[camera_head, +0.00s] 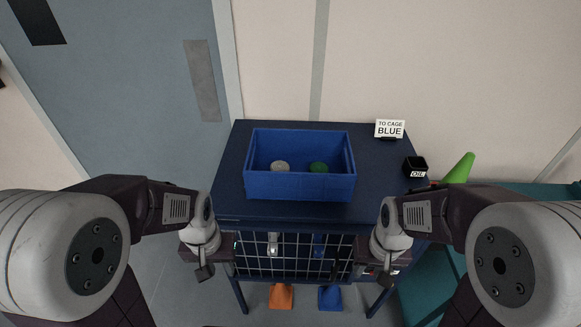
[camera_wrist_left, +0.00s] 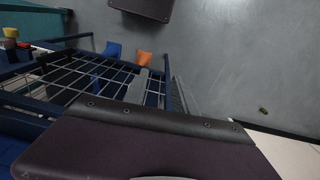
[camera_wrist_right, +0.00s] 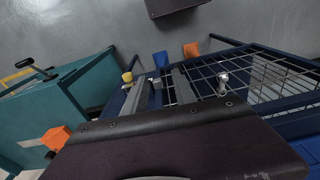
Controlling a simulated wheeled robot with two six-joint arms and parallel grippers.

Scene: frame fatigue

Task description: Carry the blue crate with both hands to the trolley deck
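The blue crate (camera_head: 300,187) is an open box on the dark blue table (camera_head: 376,165). It holds a pale grey round item (camera_head: 279,166) and a green round item (camera_head: 319,168). My left gripper (camera_head: 203,271) is below and left of the crate, in front of the table, apart from it. My right gripper (camera_head: 374,270) is below and right of the crate, also apart from it. Both look open and empty, with spaced fingers in the wrist views. I cannot tell for certain which thing is the trolley; a teal unit (camera_wrist_left: 25,21) (camera_wrist_right: 62,100) with a black handle stands beside the table.
A sign (camera_head: 390,128) reading "TO CAGE BLUE" and a black "OIL" pot (camera_head: 415,166) stand on the table's right side. A green cone (camera_head: 460,168) is at the right. A wire mesh (camera_head: 295,255) fronts the table, with orange (camera_head: 281,297) and blue (camera_head: 330,298) pieces below.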

